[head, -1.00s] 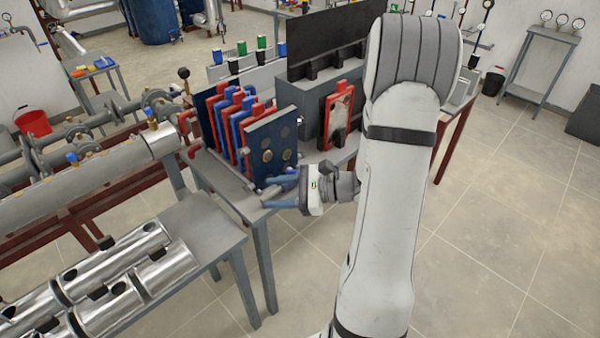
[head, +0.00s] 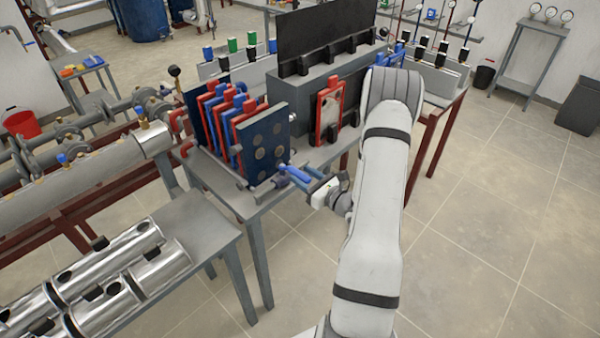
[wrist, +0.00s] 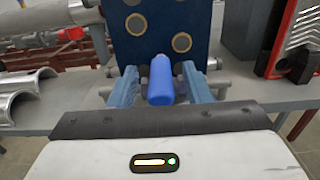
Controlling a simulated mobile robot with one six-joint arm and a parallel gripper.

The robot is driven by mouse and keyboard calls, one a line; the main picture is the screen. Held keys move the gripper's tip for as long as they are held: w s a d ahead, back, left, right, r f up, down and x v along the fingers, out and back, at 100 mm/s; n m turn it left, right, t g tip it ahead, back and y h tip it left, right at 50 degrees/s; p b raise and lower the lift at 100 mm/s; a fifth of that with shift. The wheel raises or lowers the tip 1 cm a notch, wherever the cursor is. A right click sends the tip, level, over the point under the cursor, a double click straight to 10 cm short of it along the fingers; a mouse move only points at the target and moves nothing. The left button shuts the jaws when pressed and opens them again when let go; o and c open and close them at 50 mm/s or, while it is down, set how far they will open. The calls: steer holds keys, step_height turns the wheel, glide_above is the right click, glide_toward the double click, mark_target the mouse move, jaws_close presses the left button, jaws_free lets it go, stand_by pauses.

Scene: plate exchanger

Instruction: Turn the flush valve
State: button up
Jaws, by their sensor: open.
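The flush valve's blue handle (wrist: 161,80) points toward me from the lower front of the dark blue end plate (wrist: 155,30) in the wrist view. It also shows in the head view (head: 295,173), at the lower right of the plate stack. My gripper (wrist: 160,88) is open, with one blue finger on each side of the handle. A narrow gap shows between the handle and each finger, and I cannot see contact. In the head view my gripper (head: 309,186) is at the handle, close to the table's front edge. The valve body behind the handle is mostly hidden.
The red and blue plates (head: 225,118) stand behind the end plate on a grey table. A red-framed plate (head: 328,112) leans at the grey block to the right. Metal half-shells (head: 110,275) lie on the left bench.

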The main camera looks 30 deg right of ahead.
steer(key=shift+x, duration=0.75)
steer(key=shift+c, duration=0.6)
